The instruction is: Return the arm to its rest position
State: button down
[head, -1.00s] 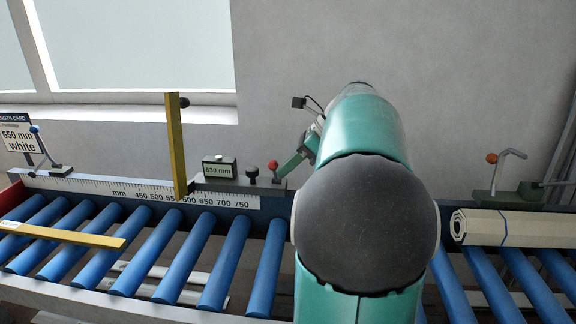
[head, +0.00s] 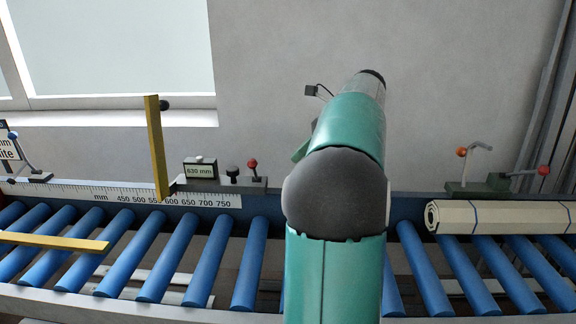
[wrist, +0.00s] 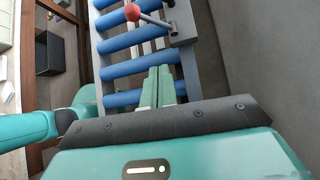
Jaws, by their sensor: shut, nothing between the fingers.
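My arm rises through the middle of the head view in teal and dark grey, bent at a round joint. Its gripper is hidden behind the arm links there. In the wrist view my gripper (wrist: 158,72) shows its two teal fingers side by side, closed, with nothing between them. The fingers are seen over the blue rollers (wrist: 124,70), beside a clamp lever with a red ball (wrist: 132,12). I cannot tell the height of the fingers above the rollers.
A roller conveyor (head: 120,265) crosses the head view. A yellow stop (head: 156,148) stands by the ruler (head: 70,193) and the display reading 630 mm (head: 200,168). A yellow bar (head: 50,241) lies at left. A cream rolled bundle (head: 500,217) lies at right.

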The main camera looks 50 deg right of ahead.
jog(key=shift+s+d+r, duration=0.1)
jog(key=shift+d+r, duration=0.2)
jog(key=shift+d, duration=0.1)
jog(key=shift+s, duration=0.1)
jog(key=a+f+n+g+h, duration=0.3)
jog(key=a+n, duration=1)
jog(key=a, duration=1.2)
jog(key=s+a+f+n+t+h, duration=0.1)
jog(key=s+a+f+n, duration=0.3)
jog(key=a+n, duration=0.3)
jog(key=s+a+f+n+t+h, duration=0.1)
jog(key=s+a+f+n+h, duration=0.1)
jog(key=s+a+f+n, duration=0.2)
jog(key=a+f+n, duration=0.3)
jog(key=n, duration=0.2)
jog(key=shift+w+r, duration=0.1)
